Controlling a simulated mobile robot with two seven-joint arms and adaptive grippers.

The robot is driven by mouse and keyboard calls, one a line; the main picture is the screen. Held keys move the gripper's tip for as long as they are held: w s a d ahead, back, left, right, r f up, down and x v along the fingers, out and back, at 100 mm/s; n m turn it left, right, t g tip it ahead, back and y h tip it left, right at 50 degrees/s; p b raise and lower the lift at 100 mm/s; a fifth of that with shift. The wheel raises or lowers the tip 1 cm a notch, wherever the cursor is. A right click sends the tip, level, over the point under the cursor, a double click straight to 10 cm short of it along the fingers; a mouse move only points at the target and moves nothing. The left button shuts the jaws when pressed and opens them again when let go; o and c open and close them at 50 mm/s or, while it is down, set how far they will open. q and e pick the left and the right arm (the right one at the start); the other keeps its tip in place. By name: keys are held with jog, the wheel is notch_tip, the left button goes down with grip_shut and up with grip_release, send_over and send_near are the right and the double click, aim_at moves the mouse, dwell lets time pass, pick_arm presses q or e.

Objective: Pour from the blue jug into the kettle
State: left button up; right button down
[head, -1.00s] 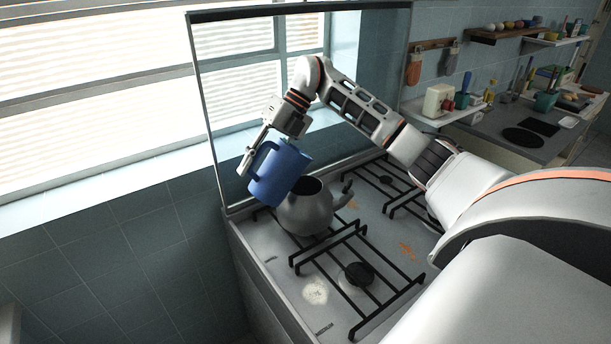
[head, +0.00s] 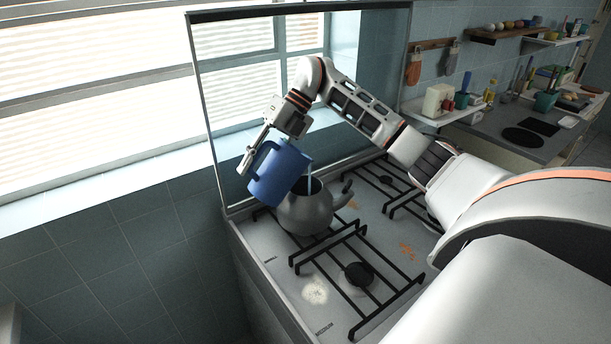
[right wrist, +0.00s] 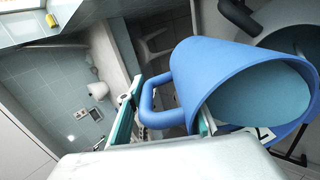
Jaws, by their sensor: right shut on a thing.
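The blue jug (head: 278,174) is tilted toward the right above the kettle in the head view. A thin light-blue stream (head: 310,172) runs from its lip down to the kettle's open top. The grey kettle (head: 306,212) stands upright on the stove, its spout pointing right. My right gripper (head: 252,160) is shut on the jug, at its handle side. In the right wrist view the jug (right wrist: 215,70) fills the right half, with pale blue liquid inside and the handle by the fingers (right wrist: 165,115). My left gripper is not in view.
The stove (head: 285,268) has black grates (head: 330,245) around the kettle. A glass panel (head: 235,120) stands upright behind it, near the window. A counter with kitchen items (head: 510,135) lies at the far right.

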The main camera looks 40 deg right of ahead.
jog(key=shift+a+r, duration=0.1)
dwell(0.5)
jog(key=shift+r, duration=0.1)
dwell(0.9)
dwell(0.3)
jog(key=shift+r+y, duration=0.1)
jog(key=shift+y, duration=0.2)
dwell(0.5)
